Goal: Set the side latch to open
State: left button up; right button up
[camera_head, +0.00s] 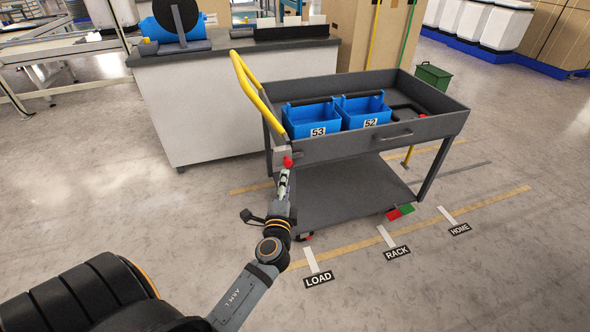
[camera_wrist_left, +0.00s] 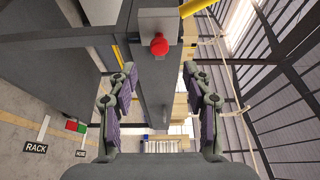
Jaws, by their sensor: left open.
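The side latch shows as a red knob (camera_head: 287,161) on a small grey block at the near left corner of the grey cart (camera_head: 350,150), below its yellow handle (camera_head: 250,82). In the left wrist view the red knob (camera_wrist_left: 159,46) lies above the middle, on its grey block (camera_wrist_left: 160,24). My left gripper (camera_head: 285,175) is just below the knob in the head view. In the left wrist view its two fingers (camera_wrist_left: 160,78) are spread wide, with nothing held between them. The knob appears just beyond the fingertips; contact cannot be told. My right gripper is not visible.
Blue bins marked 53 (camera_head: 312,120) and 52 (camera_head: 364,112) sit in the cart's top tray. A red piece (camera_head: 394,214) and a green piece (camera_head: 407,209) are at the lower shelf's edge. Floor labels read LOAD (camera_head: 318,281), RACK (camera_head: 397,253) and HOME (camera_head: 460,230). A workbench (camera_head: 210,110) stands behind left.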

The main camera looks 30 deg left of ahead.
aim_at(288, 165)
pick_arm(q)
jog(key=x, duration=1)
jog(key=shift+f, duration=0.1)
jog(key=shift+s, duration=0.1)
grip_shut()
